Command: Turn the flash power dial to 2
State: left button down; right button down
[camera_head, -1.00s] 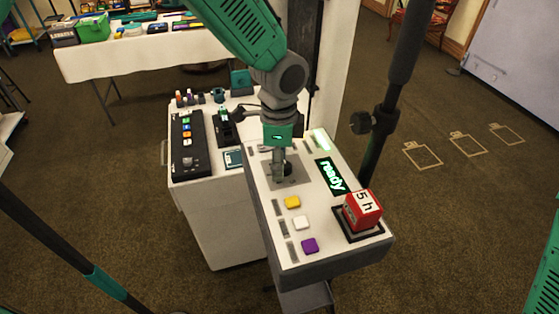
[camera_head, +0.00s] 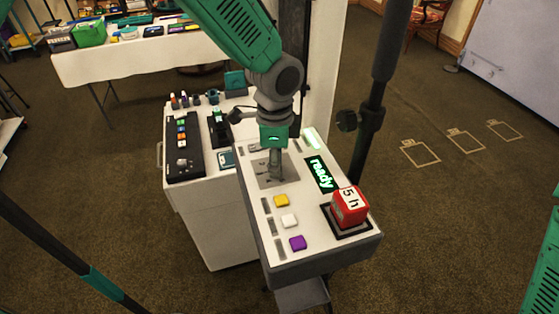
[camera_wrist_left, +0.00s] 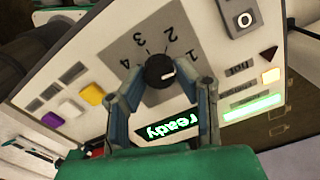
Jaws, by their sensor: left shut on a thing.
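The flash power dial (camera_wrist_left: 160,71) is a round black knob on a grey plate with printed numerals around it, in the left wrist view. Its white mark points right in that view; I cannot tell exactly which numeral it meets. My left gripper (camera_head: 275,178) points down onto the grey dial plate (camera_head: 290,170) in the head view, hiding the knob there. In the left wrist view its two fingers (camera_wrist_left: 163,84) stand on either side of the knob, shut on it. My right gripper is not in view.
The white console (camera_head: 330,255) carries a lit "ready" display (camera_head: 320,174), yellow (camera_head: 281,200), white (camera_head: 289,221) and purple (camera_head: 298,243) buttons, and a red "5 h" block (camera_head: 349,206). A dark pole (camera_head: 370,130) stands behind its right side. A black control strip (camera_head: 183,147) lies on the cart at left.

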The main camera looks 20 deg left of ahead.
pick_arm(q)
jog(key=shift+a, duration=0.2)
jog(key=shift+n+p, duration=0.8)
jog(key=shift+n, duration=0.3)
jog(key=n+p, duration=0.1)
jog(key=n, duration=0.1)
jog(key=shift+n+p, duration=0.3)
jog(key=n+p, duration=0.2)
jog(key=n, duration=0.2)
jog(key=shift+s+f+n, duration=0.1)
jog(key=shift+n, duration=0.2)
jog(key=shift+d+f, duration=0.1)
jog(key=c, duration=1.3)
grip_release()
jog(key=shift+o, duration=0.2)
